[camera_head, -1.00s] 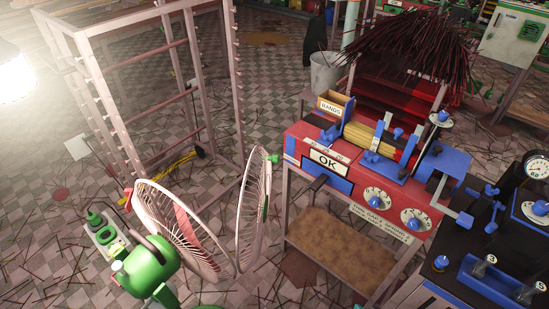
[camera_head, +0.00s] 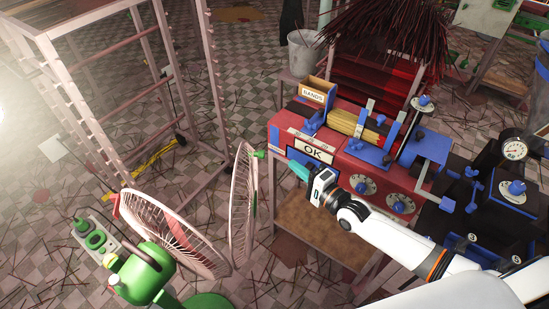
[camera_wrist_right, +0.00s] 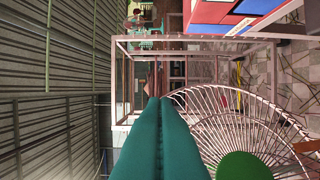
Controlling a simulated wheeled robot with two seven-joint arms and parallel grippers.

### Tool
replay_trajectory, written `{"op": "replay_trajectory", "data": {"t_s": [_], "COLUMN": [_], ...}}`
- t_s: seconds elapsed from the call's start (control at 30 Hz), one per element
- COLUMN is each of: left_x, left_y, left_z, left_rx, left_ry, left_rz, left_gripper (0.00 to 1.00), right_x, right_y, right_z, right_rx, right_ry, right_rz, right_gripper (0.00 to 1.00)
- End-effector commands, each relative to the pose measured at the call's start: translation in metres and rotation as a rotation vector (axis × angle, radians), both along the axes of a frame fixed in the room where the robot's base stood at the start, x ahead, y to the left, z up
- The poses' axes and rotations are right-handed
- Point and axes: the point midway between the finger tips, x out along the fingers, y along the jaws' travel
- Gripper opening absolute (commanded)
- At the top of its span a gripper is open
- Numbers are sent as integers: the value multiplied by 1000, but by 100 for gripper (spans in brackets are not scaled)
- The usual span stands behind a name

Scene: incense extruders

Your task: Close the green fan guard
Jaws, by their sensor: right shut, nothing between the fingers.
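The green fan has a green motor housing (camera_head: 147,272) and a pale round wire cage (camera_head: 172,232) at the lower left of the head view. Its front guard (camera_head: 239,205) stands swung open, nearly edge-on, to the right of the cage, with a gap between them at the top. A green knob (camera_head: 259,154) sticks out at the guard's upper edge. My right gripper (camera_head: 300,170) has teal fingers, pressed together and empty, right of the guard and apart from it. In the wrist view, the shut fingers (camera_wrist_right: 160,103) show beside a wire guard (camera_wrist_right: 243,110) with a green centre (camera_wrist_right: 241,166). My left gripper is not in view.
A red machine (camera_head: 318,152) marked OK stands behind my right gripper, with a brown lower shelf (camera_head: 312,228). A pale metal rack (camera_head: 112,100) stands behind the fan. A black bench (camera_head: 445,225) with blue fittings is at the right. Thin sticks litter the checkered floor.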

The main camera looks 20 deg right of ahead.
Motion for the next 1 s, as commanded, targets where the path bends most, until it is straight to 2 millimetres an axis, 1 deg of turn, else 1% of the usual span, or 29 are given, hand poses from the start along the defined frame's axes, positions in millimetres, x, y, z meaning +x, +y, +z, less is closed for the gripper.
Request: {"op": "replay_trajectory", "data": {"t_s": [0.03,0.13,0.23,0.4,0.6,1.0], "left_x": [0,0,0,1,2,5], "left_y": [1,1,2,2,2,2], "left_z": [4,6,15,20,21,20], "left_rx": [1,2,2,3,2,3], "left_ry": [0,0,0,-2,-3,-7], "left_rz": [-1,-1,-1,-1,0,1], "left_gripper": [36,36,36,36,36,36], "right_x": [12,30,35,41,43,41], "right_y": [5,13,30,46,51,48], "right_z": [4,3,4,2,0,-1], "right_rx": [1,-1,4,0,-3,-4], "right_ry": [-4,-4,1,1,0,1], "right_rz": [0,-1,1,0,0,1], "right_gripper": [0,0,0,0,0,0]}}
